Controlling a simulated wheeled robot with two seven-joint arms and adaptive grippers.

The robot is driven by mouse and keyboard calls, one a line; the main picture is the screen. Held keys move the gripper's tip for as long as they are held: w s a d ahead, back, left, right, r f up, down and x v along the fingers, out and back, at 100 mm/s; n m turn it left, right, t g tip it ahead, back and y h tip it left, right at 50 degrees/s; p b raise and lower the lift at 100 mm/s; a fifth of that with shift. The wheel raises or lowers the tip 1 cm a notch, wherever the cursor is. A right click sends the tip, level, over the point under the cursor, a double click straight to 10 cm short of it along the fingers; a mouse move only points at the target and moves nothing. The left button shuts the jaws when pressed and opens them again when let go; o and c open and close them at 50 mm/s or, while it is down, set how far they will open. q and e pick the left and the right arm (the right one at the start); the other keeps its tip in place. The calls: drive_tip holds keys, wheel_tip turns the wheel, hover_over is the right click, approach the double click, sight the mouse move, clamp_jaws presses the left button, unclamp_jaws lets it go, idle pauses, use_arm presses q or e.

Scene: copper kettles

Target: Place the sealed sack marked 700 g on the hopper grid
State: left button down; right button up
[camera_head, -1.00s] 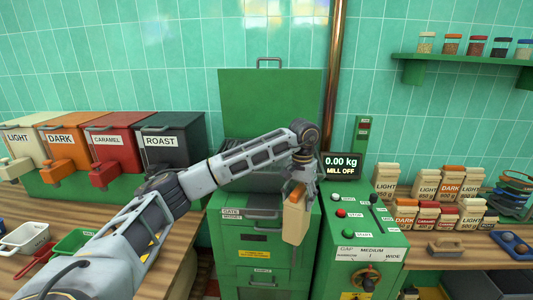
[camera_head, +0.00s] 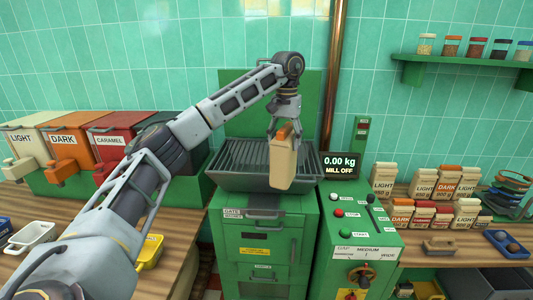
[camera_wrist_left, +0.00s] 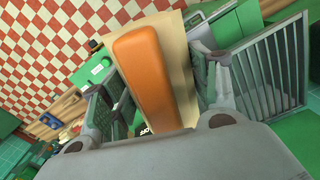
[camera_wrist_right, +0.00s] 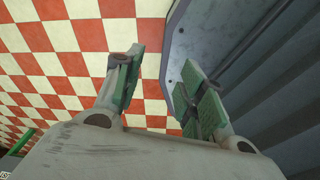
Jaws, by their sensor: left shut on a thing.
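My left gripper (camera_head: 284,125) is shut on a tan sack with an orange top (camera_head: 284,163). The sack hangs upright in front of the right part of the grey hopper grid (camera_head: 236,162); whether it touches the grid I cannot tell. In the left wrist view, the orange top of the sack (camera_wrist_left: 143,72) lies between the finger pads, with the barred grid (camera_wrist_left: 268,68) to the right. No weight mark on the held sack can be read. My right gripper (camera_wrist_right: 163,82) is open and empty in the right wrist view, beside a dark grey panel. It is out of the head view.
The green mill (camera_head: 262,240) stands below the hopper. A display (camera_head: 339,166) reads 0.00 kg, MILL OFF, above the control panel (camera_head: 358,225). Several other sacks (camera_head: 450,183) stand on the right counter. Labelled bins (camera_head: 110,140) and small trays (camera_head: 150,252) are at left.

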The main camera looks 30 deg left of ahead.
use_arm(q)
drive_tip(key=shift+n, duration=0.6)
drive_tip(key=a+r, duration=0.1)
drive_tip(key=r, duration=0.1)
drive_tip(key=a+r+p, duration=0.1)
drive_tip(key=r, duration=0.1)
drive_tip(key=a+r, duration=0.1)
drive_tip(key=r, duration=0.1)
drive_tip(key=shift+s, duration=0.4)
drive_tip(key=s+a+n+p, duration=0.1)
drive_tip(key=s+a+n, duration=0.1)
drive_tip(key=s+n, duration=0.3)
drive_tip(key=s+a+f+n+p, duration=0.1)
drive_tip(key=s+a+n, duration=0.2)
drive_tip(key=n, duration=1.1)
drive_tip(key=shift+s+a+f, duration=0.15)
drive_tip(key=shift+s+a, duration=0.1)
drive_tip(key=shift+s, duration=0.8)
use_arm(e)
drive_tip(key=a+r, duration=0.2)
drive_tip(key=r, duration=0.1)
use_arm(q)
drive_tip(key=shift+n, duration=0.6)
use_arm(e)
drive_tip(key=shift+d, duration=0.2)
